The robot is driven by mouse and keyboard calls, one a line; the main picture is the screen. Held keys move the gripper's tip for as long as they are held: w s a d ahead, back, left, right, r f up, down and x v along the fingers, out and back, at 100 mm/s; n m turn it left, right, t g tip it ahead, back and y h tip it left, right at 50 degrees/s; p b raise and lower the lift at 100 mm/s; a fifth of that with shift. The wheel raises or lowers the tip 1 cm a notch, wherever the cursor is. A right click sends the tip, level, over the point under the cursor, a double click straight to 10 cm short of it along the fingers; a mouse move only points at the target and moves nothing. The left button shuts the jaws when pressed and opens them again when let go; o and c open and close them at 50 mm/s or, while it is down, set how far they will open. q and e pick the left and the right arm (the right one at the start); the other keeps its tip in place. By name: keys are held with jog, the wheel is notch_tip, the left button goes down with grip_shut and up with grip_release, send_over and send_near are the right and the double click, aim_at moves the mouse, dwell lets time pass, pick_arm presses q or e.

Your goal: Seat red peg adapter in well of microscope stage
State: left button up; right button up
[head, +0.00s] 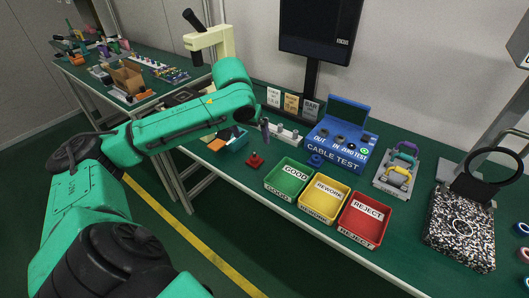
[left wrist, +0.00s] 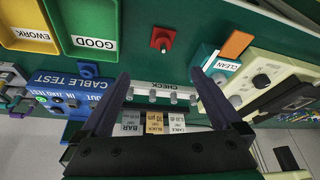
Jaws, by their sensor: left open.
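The red peg adapter (head: 255,160), a small red block with a knob on top, stands on the green bench left of the green GOOD tray. It also shows in the left wrist view (left wrist: 161,38), ahead of the fingertips and apart from them. My left gripper (head: 265,130) is above the bench, behind the adapter; in the left wrist view (left wrist: 160,76) its fingers are spread with nothing held. The cream microscope (head: 212,42) stands at the back left, and part of it shows in the left wrist view (left wrist: 275,82). My arm partly hides its stage; I cannot make out the well. My right gripper is out of view.
A white CHECK rack (left wrist: 160,95) with several pegs lies beneath my left gripper. The teal CLEAN box (left wrist: 215,65) is near the microscope. GOOD (head: 288,179), REWORK (head: 323,200) and REJECT (head: 364,219) trays and the blue cable tester (head: 340,145) stand to the right.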

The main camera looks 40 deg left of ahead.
pick_arm(q)
send_over(254, 154)
jog(key=s, duration=0.2)
jog(key=f, duration=0.3)
jog(key=d+f, duration=0.1)
jog(key=f, duration=0.1)
jog(key=shift+s+f, duration=0.2)
jog(key=shift+f, duration=0.1)
jog(key=x, duration=0.6)
jog(key=shift+w+a+f, duration=0.1)
jog(key=shift+w+f, duration=0.35)
jog(key=c, duration=0.7)
grip_shut()
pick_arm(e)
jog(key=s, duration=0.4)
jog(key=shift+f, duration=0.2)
